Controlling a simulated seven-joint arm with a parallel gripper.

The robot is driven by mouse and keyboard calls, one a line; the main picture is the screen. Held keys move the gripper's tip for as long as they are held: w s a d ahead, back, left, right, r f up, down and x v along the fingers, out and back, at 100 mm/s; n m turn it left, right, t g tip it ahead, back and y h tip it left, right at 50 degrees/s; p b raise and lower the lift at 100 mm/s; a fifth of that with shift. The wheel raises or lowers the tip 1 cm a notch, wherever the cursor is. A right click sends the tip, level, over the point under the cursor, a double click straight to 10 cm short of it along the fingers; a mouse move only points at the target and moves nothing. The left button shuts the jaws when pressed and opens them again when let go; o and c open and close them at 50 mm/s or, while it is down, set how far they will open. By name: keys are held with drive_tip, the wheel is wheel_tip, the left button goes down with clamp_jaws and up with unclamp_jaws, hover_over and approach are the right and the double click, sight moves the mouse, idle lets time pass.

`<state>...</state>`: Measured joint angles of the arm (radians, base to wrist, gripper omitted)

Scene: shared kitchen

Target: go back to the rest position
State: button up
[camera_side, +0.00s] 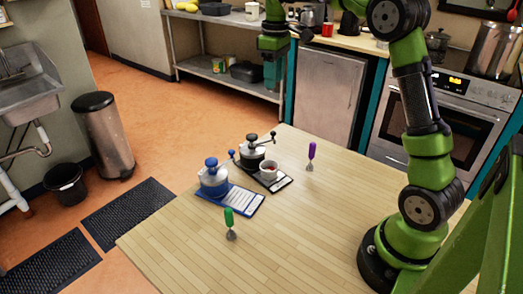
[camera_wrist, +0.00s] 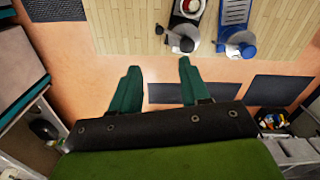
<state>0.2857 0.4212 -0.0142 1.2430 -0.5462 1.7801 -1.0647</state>
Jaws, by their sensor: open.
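My gripper (camera_side: 272,80) is raised high beyond the far side of the wooden table (camera_side: 165,250), in front of the back shelving in the side view. The table edge (camera_wrist: 120,30) lies at the top of the wrist view, beyond the fingertips.
Green-handled (camera_side: 229,217) and purple-handled (camera_side: 312,150) tools stand on the table. The table's front is clear.

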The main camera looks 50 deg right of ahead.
drive_tip(key=shift+r, duration=0.3)
drive_tip(key=s+a+f+m+t+y, duration=0.1)
drive_tip(key=s+a+m+t, duration=0.5)
drive_tip(key=s+a, duration=1)
drive_tip(key=s+t+y, duration=0.1)
drive_tip(key=s, duration=0.3)
drive_tip(key=shift+s+a+f, duration=0.35)
drive_tip(key=shift+s+a, duration=0.05)
